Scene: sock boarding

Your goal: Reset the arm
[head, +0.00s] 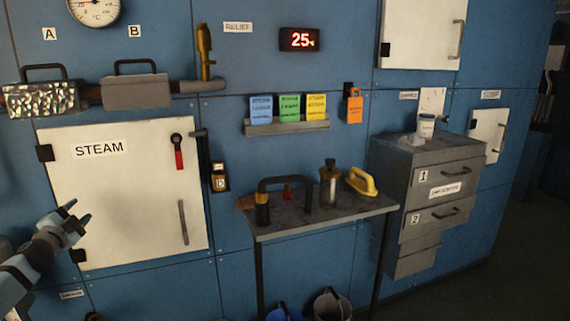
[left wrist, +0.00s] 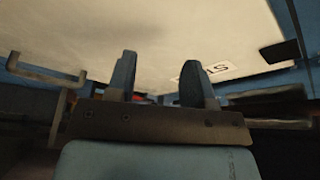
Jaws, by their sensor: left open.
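My left gripper (head: 72,215) is at the lower left of the head view, in front of the white STEAM door (head: 115,205). Its two fingers are apart with nothing between them. In the left wrist view the open fingers (left wrist: 158,82) point toward the pale door panel (left wrist: 180,35), with part of its label (left wrist: 215,72) upside down. I cannot tell the exact gap between fingers and door. The door looks shut, with a grey handle (head: 183,222) and a red-handled lever (head: 178,152) at its right. My right gripper is not in view.
Buckets (head: 331,305) stand below. Grey drawers (head: 440,190) carry a white cup (head: 426,124). Above the door are two handled boxes (head: 137,90) on a pipe.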

